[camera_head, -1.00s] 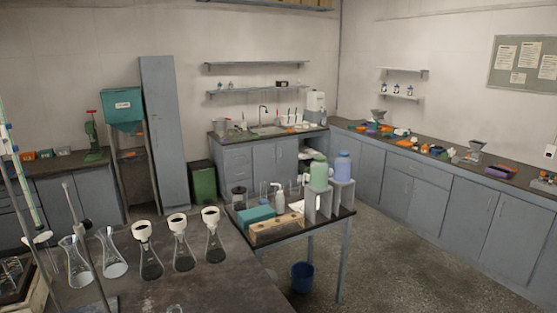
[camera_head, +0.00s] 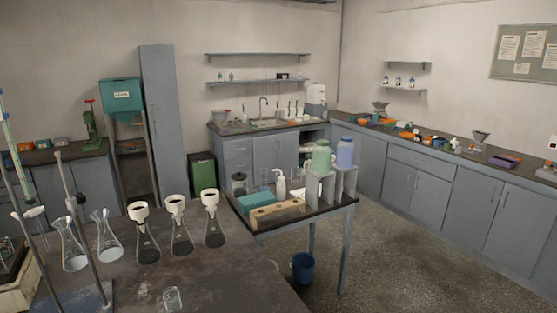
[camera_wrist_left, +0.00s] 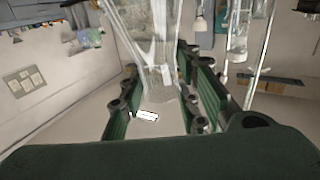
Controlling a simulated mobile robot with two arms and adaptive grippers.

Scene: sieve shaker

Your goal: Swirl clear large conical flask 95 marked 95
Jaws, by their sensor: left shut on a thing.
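In the left wrist view, whose picture is upside down, my left gripper (camera_wrist_left: 158,88) is shut on the neck of a clear conical flask (camera_wrist_left: 140,25). The flask widens away from the fingers and its wide part runs out of the picture. I cannot read a number on it. In the head view neither gripper shows, nor does the held flask. Two other clear conical flasks, one (camera_head: 73,250) at the left and one (camera_head: 107,240) beside it, stand on the near bench. No number on them is readable.
Several flasks with dark contents and white funnels (camera_head: 176,203) stand on the near bench (camera_head: 225,285). A small glass beaker (camera_head: 173,298) is near its front. Metal stand rods (camera_head: 84,225) rise at the left. The bench's right part is clear. A side table (camera_head: 320,212) stands beyond.

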